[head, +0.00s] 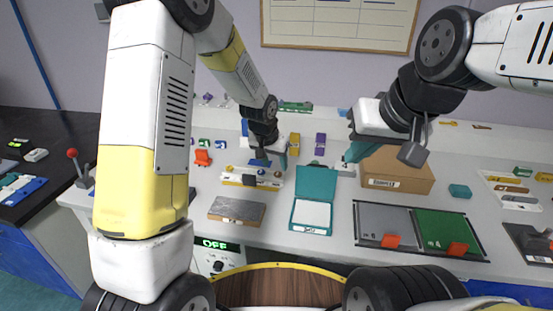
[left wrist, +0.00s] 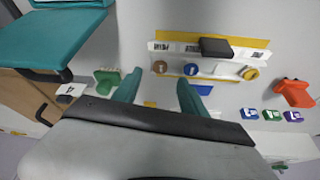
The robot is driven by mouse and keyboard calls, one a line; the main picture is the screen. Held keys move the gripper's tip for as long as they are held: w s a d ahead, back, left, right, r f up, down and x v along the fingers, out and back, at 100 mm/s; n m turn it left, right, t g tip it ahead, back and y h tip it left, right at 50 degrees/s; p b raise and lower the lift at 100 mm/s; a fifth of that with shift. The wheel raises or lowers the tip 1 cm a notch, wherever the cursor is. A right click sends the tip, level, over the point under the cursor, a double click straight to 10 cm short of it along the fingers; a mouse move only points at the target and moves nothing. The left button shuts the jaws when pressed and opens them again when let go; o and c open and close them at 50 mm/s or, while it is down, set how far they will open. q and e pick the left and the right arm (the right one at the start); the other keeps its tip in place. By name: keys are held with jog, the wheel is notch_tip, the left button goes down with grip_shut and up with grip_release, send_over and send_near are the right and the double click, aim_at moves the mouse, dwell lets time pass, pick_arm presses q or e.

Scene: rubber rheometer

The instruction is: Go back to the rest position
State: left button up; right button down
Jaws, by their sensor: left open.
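My left gripper (head: 270,158) hangs over the middle back of the table, behind the white and yellow rack (head: 238,178). In the left wrist view its two teal fingers (left wrist: 158,88) stand apart with nothing held between them. The rack, with round pieces and a black block, shows beyond the fingertips (left wrist: 205,57). My right gripper (head: 354,134) is raised over the table near the cardboard box. A teal fingertip shows, but its jaw gap is hard to make out and I see nothing held.
An open teal case (head: 316,186), a grey slab (head: 237,210), a cardboard box (head: 402,184) and a grey and green mat (head: 385,222) with orange pieces lie on the white table. An orange piece (head: 202,158) stands at left. Small items line the back.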

pick_arm(q)
jog(key=s+a+r+n, duration=0.1)
jog(key=s+a+r, duration=0.25)
jog(key=r, duration=0.25)
jog(key=s+a+r+t, duration=0.1)
jog(key=s+a+r, duration=0.2)
jog(key=s+r, duration=0.25)
jog(key=s+a+r+n, duration=0.1)
jog(key=s+a+r, duration=0.2)
jog(key=r, duration=0.3)
jog(key=s+a+r+n, duration=0.1)
jog(key=s+r, duration=0.1)
jog(key=s, duration=0.6)
jog(key=s+a+r+t, duration=0.1)
jog(key=s+a+r, duration=0.1)
jog(key=s, duration=0.6)
jog(key=shift+s+a+r+n, duration=0.2)
jog(key=shift+a+r+n, duration=0.1)
jog(key=shift+r+n, duration=0.1)
